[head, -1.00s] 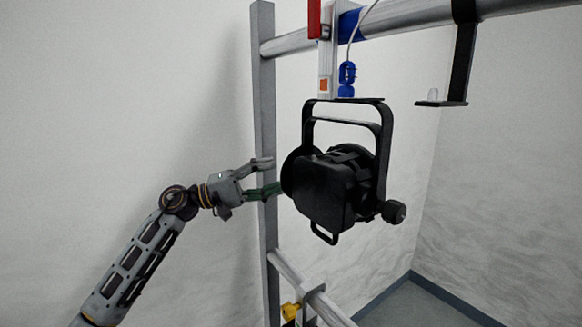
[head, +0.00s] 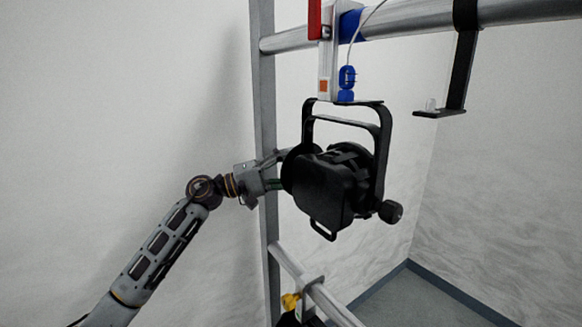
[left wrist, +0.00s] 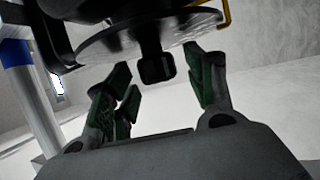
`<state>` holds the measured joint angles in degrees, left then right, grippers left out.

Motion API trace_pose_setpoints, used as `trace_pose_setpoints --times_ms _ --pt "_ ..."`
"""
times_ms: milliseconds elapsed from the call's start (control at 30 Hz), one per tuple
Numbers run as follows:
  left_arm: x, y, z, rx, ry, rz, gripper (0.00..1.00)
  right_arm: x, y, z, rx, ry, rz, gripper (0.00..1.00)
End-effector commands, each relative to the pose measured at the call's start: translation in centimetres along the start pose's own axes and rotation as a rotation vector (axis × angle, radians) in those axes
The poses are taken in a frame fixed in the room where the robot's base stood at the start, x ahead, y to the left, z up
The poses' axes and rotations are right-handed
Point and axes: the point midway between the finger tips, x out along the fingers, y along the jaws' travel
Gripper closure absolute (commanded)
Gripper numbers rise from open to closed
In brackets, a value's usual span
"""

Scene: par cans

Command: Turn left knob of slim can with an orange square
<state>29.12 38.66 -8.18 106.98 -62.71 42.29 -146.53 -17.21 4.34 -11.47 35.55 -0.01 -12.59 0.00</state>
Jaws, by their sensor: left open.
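The black slim can (head: 330,188) hangs from its yoke under a clamp that bears an orange square (head: 323,87). Its right knob (head: 391,212) sticks out at the lower right. In the left wrist view the left knob (left wrist: 157,66) is a dark stub standing out from a grey disc (left wrist: 120,38). My left gripper (head: 283,169) reaches the can's left side; in the head view its fingertips and the left knob are partly hidden there. In the left wrist view my gripper (left wrist: 160,88) is open, its green-padded fingers on either side of the knob with gaps. My right gripper is not in view.
A grey upright post (head: 262,100) stands just behind my left gripper. A top rail (head: 420,22) and a lower rail (head: 318,293) cross the frame, with a yellow fitting (head: 291,301) below. A black bracket (head: 458,75) hangs at right. Left of the post is clear.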

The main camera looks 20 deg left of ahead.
Motion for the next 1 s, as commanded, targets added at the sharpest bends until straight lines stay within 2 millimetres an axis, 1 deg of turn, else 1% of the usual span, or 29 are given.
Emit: trace_pose_setpoints --times_ms 67,100,433,767,1000 --pt "-0.01 -0.01 0.0 0.0 0.0 0.0 0.45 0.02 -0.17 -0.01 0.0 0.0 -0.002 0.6" --pt "-0.02 -0.01 0.0 0.0 0.0 0.0 0.48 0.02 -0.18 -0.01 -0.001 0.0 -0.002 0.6" --pt "-0.03 -0.02 0.01 0.0 0.0 0.0 0.9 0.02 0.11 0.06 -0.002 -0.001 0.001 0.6" --pt "-0.04 -0.01 0.01 -0.006 0.0 -0.016 0.91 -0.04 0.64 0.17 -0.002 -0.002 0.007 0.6" --pt "-0.05 0.09 0.0 -0.025 0.0 -0.069 0.91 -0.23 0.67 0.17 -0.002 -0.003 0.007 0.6"
